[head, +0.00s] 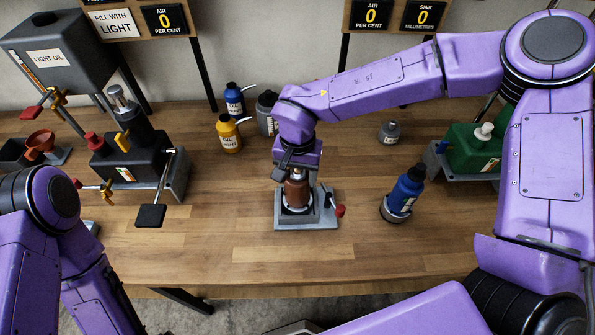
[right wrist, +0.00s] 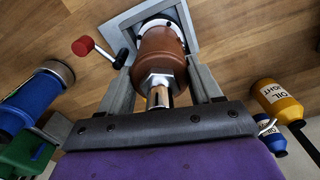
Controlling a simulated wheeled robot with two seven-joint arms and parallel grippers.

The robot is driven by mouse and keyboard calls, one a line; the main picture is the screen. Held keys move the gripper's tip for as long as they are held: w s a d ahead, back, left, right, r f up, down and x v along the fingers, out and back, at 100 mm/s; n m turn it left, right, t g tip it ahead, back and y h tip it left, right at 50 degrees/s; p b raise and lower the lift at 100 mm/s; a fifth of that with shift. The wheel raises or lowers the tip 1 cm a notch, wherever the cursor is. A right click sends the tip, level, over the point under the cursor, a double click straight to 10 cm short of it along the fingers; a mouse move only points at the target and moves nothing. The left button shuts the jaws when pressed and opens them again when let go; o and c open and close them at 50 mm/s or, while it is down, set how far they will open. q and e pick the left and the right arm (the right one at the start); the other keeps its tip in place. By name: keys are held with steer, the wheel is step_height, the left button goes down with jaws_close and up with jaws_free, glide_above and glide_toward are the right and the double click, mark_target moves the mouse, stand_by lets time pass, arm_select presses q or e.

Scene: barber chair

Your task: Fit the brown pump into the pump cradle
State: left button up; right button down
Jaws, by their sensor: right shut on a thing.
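The brown pump (head: 297,191) is upright at the pump cradle (head: 305,223), a grey plate with a white ring and a red-knobbed lever (head: 340,211). My right gripper (head: 298,172) comes down from above and is shut on the pump. In the right wrist view the pump (right wrist: 160,58) lies between the two fingers, its metal top toward the palm. Its far end meets the white ring of the cradle (right wrist: 190,35); whether it is fully seated I cannot tell. My left arm shows at the lower left, but its gripper is out of view.
A blue bottle (head: 406,190) stands on a round base right of the cradle. The front table is clear.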

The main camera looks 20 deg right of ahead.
steer(key=shift+c, duration=1.2)
jaws_free()
steer(key=shift+o, duration=0.6)
steer(key=shift+s+f, duration=0.1)
step_height(320, 180, up, 11)
steer(key=shift+f+b, duration=0.15)
steer(key=shift+b, duration=0.85)
steer(key=shift+a, duration=0.1)
